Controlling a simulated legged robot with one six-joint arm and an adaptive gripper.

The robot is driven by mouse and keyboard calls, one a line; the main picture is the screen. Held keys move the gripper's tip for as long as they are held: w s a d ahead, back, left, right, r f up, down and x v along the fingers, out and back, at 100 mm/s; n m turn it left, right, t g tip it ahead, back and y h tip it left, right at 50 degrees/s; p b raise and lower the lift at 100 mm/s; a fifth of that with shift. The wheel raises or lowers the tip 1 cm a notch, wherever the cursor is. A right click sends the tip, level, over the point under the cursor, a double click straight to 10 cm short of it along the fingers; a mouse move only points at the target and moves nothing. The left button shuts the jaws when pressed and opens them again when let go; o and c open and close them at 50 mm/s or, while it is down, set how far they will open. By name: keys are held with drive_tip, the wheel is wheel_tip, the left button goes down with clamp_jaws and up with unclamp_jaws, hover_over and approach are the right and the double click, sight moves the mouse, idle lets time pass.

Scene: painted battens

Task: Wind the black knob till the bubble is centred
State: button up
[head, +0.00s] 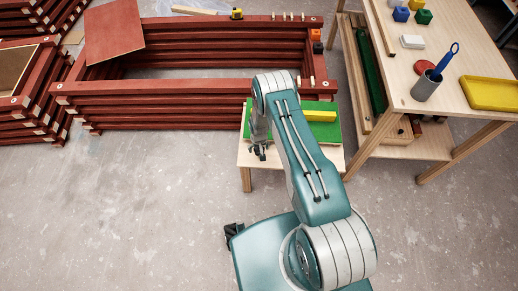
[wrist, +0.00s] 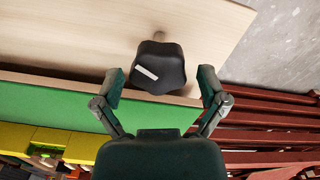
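The black knob (wrist: 158,68) is lobed and has a white stripe across its face, slanting down to the right. It sits at the edge of the light wooden top, beside the green board (wrist: 60,105). My gripper (wrist: 160,72) is open, one finger on each side of the knob, with gaps showing between the fingertips and it. In the head view my gripper (head: 260,152) is over the left part of the small table (head: 246,158). A yellow bar (head: 320,116) lies on the green board; it also shows in the wrist view (wrist: 52,140). I cannot make out the bubble.
Stacked red battens (head: 180,88) form a long frame behind the small table. A wooden bench (head: 455,100) at the right carries a grey cup (head: 425,88), a yellow tray (head: 490,93) and small blocks. The concrete floor (head: 120,215) at the left is clear.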

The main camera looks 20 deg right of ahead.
idle(0.3)
wheel_tip(320, 180, up, 12)
idle(0.6)
idle(0.3)
